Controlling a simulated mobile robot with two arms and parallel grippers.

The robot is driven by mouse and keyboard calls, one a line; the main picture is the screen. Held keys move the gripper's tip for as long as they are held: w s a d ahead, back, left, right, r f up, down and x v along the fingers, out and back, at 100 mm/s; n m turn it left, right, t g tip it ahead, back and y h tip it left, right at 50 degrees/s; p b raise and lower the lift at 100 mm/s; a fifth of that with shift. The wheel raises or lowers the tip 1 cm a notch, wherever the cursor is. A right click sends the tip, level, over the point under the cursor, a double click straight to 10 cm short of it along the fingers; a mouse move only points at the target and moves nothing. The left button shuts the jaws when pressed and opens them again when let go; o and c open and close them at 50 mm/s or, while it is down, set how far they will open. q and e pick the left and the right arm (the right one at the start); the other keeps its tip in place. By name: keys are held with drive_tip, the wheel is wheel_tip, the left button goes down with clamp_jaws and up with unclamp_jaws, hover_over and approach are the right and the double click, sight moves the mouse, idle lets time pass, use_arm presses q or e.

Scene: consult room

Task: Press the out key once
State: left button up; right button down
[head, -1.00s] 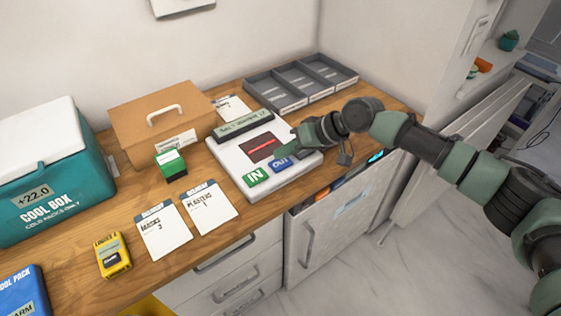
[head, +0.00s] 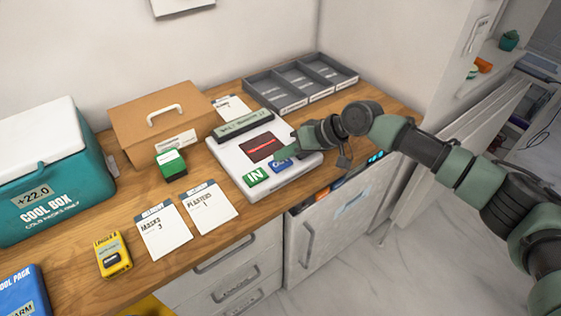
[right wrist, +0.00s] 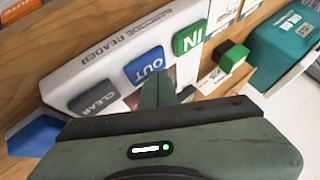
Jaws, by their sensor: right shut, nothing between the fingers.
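The barcode reader is a white slab (head: 229,157) on the wooden counter, with a dark scan window (head: 263,148) showing a red line. The blue OUT key (head: 279,167) sits on its front edge, right of the green IN key (head: 255,177). In the right wrist view the OUT key (right wrist: 145,65) lies between the IN key (right wrist: 190,38) and the grey CLEAR key (right wrist: 94,96). My right gripper (head: 279,154) is shut and empty, its tips at the OUT key, covering part of it. I cannot tell whether they touch it. My left gripper is out of view.
A green-and-black block (head: 171,164), a cardboard box (head: 152,117) and a teal cool box (head: 45,180) stand to the left. Two paper cards (head: 163,232) and a yellow device (head: 113,256) lie in front. A grey divided tray (head: 300,83) is behind.

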sight(284, 163)
drive_tip(key=shift+f, duration=0.6)
idle(0.5)
drive_tip(key=shift+r+p, duration=0.8)
drive_tip(key=shift+r, duration=0.2)
wheel_tip(284, 163, up, 5)
drive_tip(key=p, duration=0.4)
idle(0.6)
